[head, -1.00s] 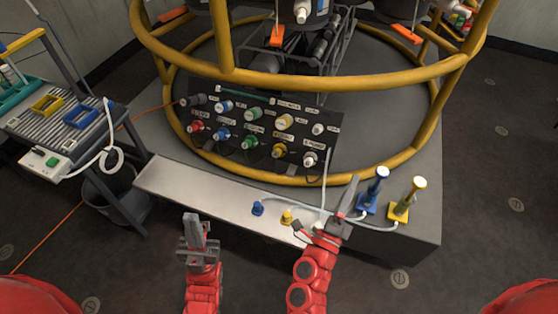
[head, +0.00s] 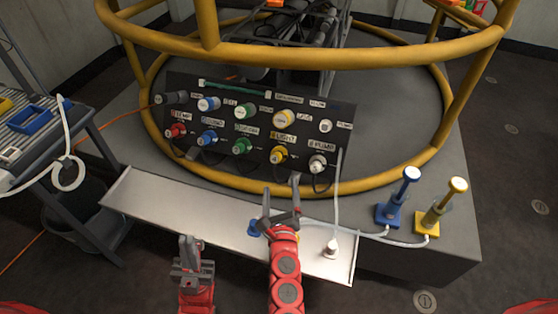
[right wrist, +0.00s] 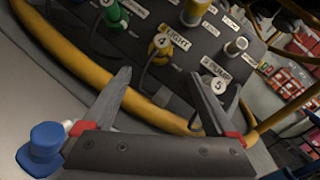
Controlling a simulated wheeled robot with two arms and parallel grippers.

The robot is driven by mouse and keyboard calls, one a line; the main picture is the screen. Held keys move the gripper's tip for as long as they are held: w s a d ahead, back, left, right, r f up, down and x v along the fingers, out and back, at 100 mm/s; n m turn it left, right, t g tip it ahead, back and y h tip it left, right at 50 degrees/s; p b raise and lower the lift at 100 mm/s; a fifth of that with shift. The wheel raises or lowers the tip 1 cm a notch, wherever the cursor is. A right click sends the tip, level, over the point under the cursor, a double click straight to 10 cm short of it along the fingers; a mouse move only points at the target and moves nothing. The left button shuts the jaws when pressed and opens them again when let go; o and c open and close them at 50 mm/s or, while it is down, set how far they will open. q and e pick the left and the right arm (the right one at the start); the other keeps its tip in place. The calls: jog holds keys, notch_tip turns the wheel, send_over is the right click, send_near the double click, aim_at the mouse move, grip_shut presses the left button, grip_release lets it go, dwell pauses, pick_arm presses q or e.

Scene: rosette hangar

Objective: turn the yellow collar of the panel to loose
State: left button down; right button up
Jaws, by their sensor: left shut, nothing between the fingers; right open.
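The black panel (head: 222,160) stands inside the yellow ring frame, with two rows of coloured connectors. The yellow collar (head: 279,154) is in the lower row, between a green and a white one. It also shows in the right wrist view (right wrist: 160,46), marked 4, with a dark cable below. A larger yellow connector (head: 284,119) sits above it. My right gripper (head: 281,188) is open and empty, below and in front of the yellow collar, apart from it. In the right wrist view its fingers (right wrist: 162,76) point toward the panel. My left gripper (head: 188,246) is shut and empty, lower left.
A yellow rail (head: 385,180) curves around the panel. A metal tray (head: 160,205) lies in front, with a blue plug (head: 254,228) and a white plug (head: 331,249). Blue (head: 389,212) and yellow (head: 428,222) posts stand at the right. A side table stands at the left.

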aim_at(279, 159)
jog(key=w+b, duration=0.1)
jog(key=w, duration=1)
jog(key=shift+w+a, duration=0.1)
jog(key=shift+w, duration=0.1)
jog(key=c, duration=1.4)
